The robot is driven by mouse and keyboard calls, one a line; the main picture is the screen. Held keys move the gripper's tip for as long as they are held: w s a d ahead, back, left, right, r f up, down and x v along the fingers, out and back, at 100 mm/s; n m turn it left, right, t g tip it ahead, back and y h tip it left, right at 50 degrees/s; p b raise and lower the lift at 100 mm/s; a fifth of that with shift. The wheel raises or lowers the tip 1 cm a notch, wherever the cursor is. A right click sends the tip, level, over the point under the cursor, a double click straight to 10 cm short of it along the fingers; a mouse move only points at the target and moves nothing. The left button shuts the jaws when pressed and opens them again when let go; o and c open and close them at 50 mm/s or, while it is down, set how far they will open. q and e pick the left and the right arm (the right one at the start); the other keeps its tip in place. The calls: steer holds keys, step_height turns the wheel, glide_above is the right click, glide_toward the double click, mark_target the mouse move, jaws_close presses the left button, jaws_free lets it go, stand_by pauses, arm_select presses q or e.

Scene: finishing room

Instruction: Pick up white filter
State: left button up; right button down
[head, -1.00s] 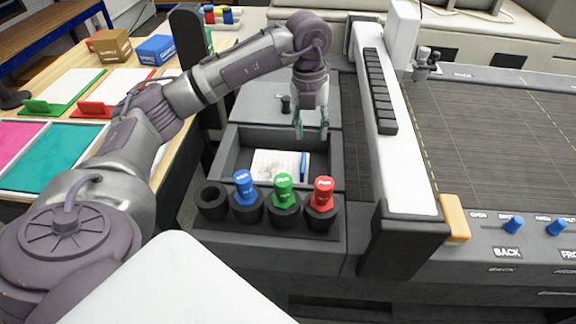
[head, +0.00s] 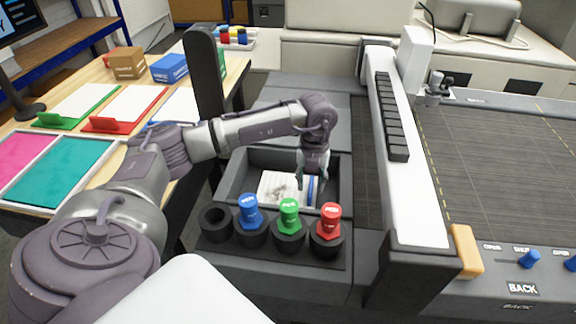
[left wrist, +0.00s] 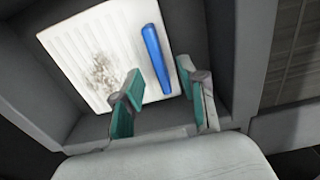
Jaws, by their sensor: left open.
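The white filter (head: 277,188) is a flat, pleated white panel with a dirty grey-brown smudge and a blue strip along its right side. It lies in the dark grey open bin. In the left wrist view the filter (left wrist: 95,58) and its blue strip (left wrist: 157,60) show clearly. My left gripper (head: 312,186) is inside the bin's opening at the filter's right side. In the left wrist view its teal-padded fingers (left wrist: 160,100) are apart, one on each side of the blue strip's near end. Whether they touch it cannot be told. My right gripper is out of view.
The bin's wall (head: 232,178) surrounds the filter closely. In front stand blue (head: 249,212), green (head: 289,215) and red (head: 330,222) capped bottles in black holders, with one empty holder (head: 215,222) at left. A white-and-black printer gantry (head: 412,180) rises at right.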

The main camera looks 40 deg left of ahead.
mark_target(311, 187)
arm_select(q)
step_height(311, 187, down, 3)
steer(key=shift+f+p, duration=0.15)
steer(key=shift+p, duration=0.15)
jaws_close()
